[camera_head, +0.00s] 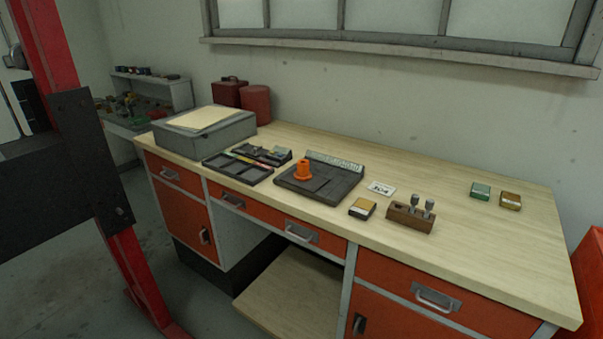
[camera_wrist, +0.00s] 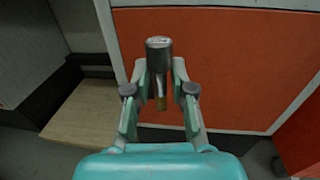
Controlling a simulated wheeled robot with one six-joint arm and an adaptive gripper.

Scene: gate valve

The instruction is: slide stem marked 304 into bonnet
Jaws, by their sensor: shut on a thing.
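My gripper (camera_wrist: 160,88) is shut on a stem (camera_wrist: 159,55) in the wrist view. The stem has a grey cylindrical head with a small marking too blurred to read, and a thin shank with a brass-coloured end. Its head stands out beyond the fingertips. The orange bonnet (camera_head: 303,170) stands upright on a dark fixture (camera_head: 338,189) on the bench in the head view. A white card marked 304 (camera_head: 381,188) lies right of the fixture. My gripper and the held stem do not show in the head view.
A wooden block (camera_head: 407,220) holds grey-headed stems. A small yellow-topped box (camera_head: 362,208) sits beside it. A dark tray (camera_head: 238,168) and grey case (camera_head: 205,132) are at left. Two small boxes, green (camera_head: 480,190) and brown (camera_head: 510,201), lie at right. The bench middle-right is clear.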

